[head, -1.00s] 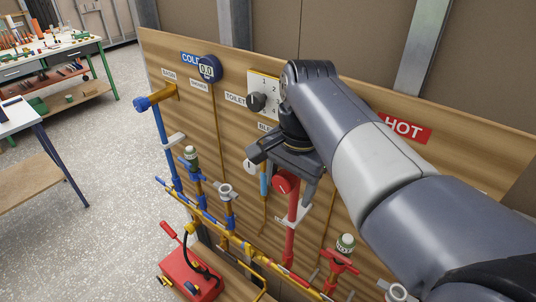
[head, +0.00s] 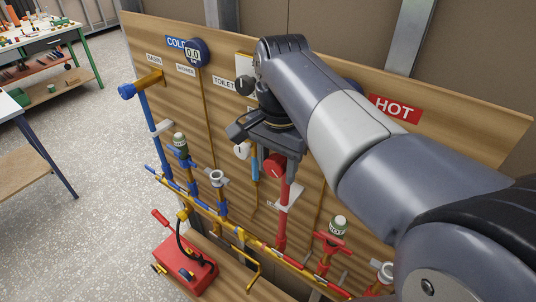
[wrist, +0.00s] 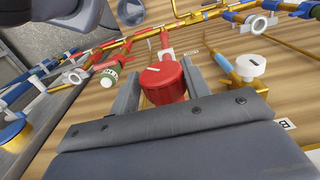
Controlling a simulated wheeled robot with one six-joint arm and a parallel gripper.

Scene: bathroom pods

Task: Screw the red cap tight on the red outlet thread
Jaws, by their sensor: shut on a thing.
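The red cap (head: 275,165) sits at the top end of the upright red outlet pipe (head: 282,215) in the head view. It also shows in the wrist view as a red knob-like cap (wrist: 163,84) with a white mark on its face. My gripper (head: 267,160) reaches down over it, and in the wrist view its two grey fingers (wrist: 160,88) are shut on the cap from both sides. The red outlet thread is hidden under the cap, so I cannot tell how tight the cap sits.
A wooden board (head: 330,125) with gauges and labels rises behind. Pipes and valves run along the front. A red pump box (head: 185,268) stands at lower left. Open floor (head: 105,150) lies to the left.

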